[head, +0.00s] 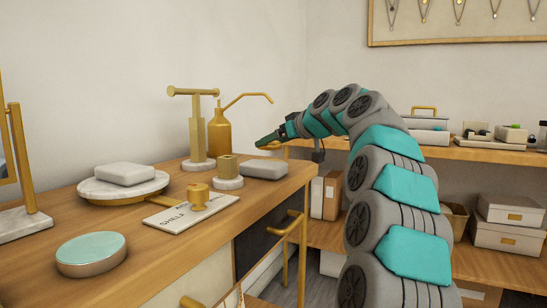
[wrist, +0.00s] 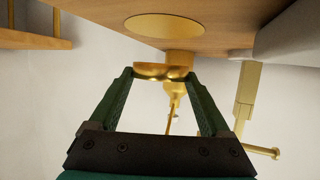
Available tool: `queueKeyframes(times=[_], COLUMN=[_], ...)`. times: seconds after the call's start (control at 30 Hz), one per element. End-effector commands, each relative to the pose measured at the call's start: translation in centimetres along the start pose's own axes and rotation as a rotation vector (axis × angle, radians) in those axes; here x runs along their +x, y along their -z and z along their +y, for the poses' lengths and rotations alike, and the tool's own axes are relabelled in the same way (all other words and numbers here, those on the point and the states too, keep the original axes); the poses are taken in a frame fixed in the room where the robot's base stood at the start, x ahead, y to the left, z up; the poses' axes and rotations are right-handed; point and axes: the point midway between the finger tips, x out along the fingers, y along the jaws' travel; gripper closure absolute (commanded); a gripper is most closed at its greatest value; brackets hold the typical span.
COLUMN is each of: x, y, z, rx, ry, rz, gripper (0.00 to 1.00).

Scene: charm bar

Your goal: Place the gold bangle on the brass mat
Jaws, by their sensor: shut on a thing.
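My gripper (head: 264,141) is shut on the gold bangle (wrist: 162,71), a small shiny piece spanning the gap between my green fingertips in the wrist view. In the head view it shows as a gold sliver (head: 271,147) under the fingertips, in the air above the back right of the wooden counter. The brass mat (wrist: 165,25) is a flat gold disc on the counter in the wrist view, which appears upside down. The mat looks bare, and the bangle is apart from it. I cannot make out the mat in the head view.
A grey rounded box (head: 264,170) lies near the counter's right edge. A brass pump bottle (head: 219,132) and a T-bar stand (head: 197,125) stand at the back. A small brass block on a white base (head: 228,173) and a card (head: 180,214) are in front.

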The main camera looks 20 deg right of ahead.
Motion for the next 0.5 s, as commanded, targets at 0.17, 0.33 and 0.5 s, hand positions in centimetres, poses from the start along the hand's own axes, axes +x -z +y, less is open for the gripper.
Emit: queueKeyframes(times=[0.17,0.33,0.5], x=[0.3,1.1,1.5], y=[-0.8,-2.6,-3.6], z=[0.0,-0.1,0.0], rx=[0.002,0.003,0.001], ry=[0.000,0.003,-0.001], rz=[-0.001,-0.004,-0.001], gripper=[0.73,0.73,0.73])
